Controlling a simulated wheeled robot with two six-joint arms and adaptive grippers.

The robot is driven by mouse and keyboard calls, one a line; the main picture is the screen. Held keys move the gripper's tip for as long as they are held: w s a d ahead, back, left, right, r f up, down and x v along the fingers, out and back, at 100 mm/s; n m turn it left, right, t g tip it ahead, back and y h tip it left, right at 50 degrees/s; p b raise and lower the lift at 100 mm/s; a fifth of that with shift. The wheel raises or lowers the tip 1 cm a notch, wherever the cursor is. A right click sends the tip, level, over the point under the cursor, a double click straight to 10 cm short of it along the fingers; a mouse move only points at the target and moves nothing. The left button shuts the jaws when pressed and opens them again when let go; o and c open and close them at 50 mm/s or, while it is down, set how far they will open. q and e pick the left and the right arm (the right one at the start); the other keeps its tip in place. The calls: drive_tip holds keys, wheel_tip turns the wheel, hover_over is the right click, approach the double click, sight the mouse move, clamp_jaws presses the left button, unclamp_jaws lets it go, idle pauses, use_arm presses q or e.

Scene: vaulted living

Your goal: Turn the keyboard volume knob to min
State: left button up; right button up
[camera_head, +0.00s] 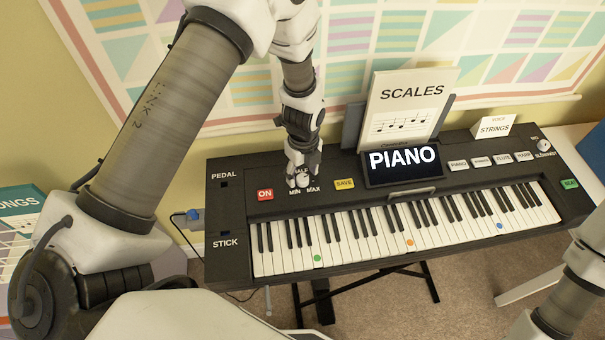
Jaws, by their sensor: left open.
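The keyboard (234,262) is black with white and black keys and stands across the middle of the view. Its volume knob (302,181) is a small light knob on the left of the top panel, with the labels MIN, HALF and MAX around it. My left gripper (303,176) points down right over the knob, with its open fingers around or just above it. I cannot tell whether the fingers touch the knob. The gripper partly hides the knob, so its pointing direction is unclear. My right gripper is not in view; only part of my right arm shows at the lower right.
A red ON button (265,194) lies left of the knob and a yellow SAVE button (344,184) right of it. A lit PIANO screen (402,165) and a SCALES sheet (404,108) stand behind. A second knob (543,145) is at the far right.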

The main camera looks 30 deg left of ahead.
use_arm(q)
drive_tip(key=shift+f, duration=0.6)
drive_tip(key=shift+w+f, duration=0.25)
drive_tip(key=shift+f, duration=0.15)
drive_tip(key=shift+s+r, duration=0.1)
drive_tip(key=shift+s, duration=0.05)
clamp_jaws()
drive_tip(key=shift+n, duration=0.3)
